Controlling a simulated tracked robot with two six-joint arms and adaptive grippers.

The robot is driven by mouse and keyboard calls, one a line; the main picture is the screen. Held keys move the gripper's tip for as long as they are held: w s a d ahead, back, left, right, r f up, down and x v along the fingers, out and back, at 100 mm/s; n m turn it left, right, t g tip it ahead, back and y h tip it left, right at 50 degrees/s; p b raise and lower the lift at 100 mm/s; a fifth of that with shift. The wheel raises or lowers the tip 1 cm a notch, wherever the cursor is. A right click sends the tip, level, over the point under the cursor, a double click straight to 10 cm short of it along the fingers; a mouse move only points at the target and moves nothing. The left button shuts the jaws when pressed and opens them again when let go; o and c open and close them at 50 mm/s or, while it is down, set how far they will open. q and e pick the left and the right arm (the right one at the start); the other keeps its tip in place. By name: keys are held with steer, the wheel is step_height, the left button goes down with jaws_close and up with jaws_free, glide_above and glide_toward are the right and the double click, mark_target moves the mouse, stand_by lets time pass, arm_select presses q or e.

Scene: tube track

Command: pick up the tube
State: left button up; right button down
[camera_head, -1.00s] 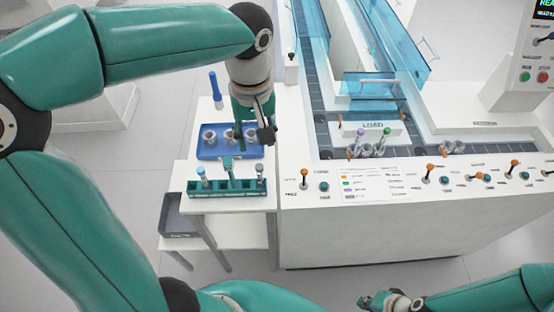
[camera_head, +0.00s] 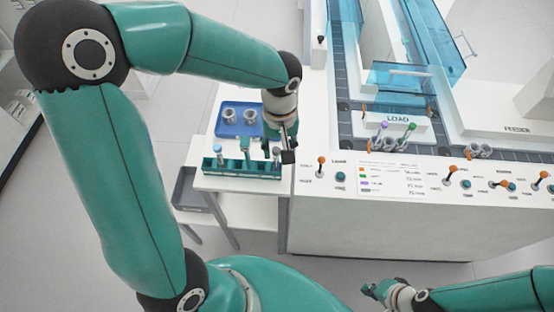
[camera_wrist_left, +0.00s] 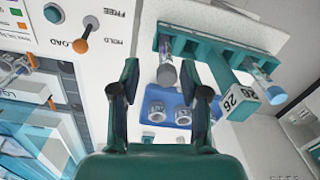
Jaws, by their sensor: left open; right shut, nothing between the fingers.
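A teal rack (camera_head: 240,169) stands on the white side table and holds a tube at each end. The right-hand tube (camera_head: 276,154) has a clear body and grey-blue cap; it also shows in the left wrist view (camera_wrist_left: 166,72). The other tube (camera_head: 218,153) stands at the rack's left end, and in the left wrist view (camera_wrist_left: 262,67). My left gripper (camera_head: 287,147) is open and empty, pointing down near the rack's right end. In the wrist view the right-hand tube appears between its fingers, beyond the tips. My right gripper (camera_head: 376,291) is shut and empty at the bottom.
A blue tray (camera_head: 226,129) with grey ring holders lies behind the rack, partly hidden by my left arm. The white machine with levers (camera_head: 320,162) stands close on the right. Tubes with purple and green caps (camera_head: 408,132) stand by its LOAD sign.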

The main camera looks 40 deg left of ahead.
mark_target(277, 159)
arm_select(q)
steer(key=shift+s+a+f, duration=0.1)
steer(key=shift+s+f, duration=0.05)
steer(key=shift+f, duration=1.05)
steer(key=shift+s+a+f, duration=0.1)
steer(key=shift+s+f, duration=0.05)
steer(key=shift+f, duration=1)
jaws_close()
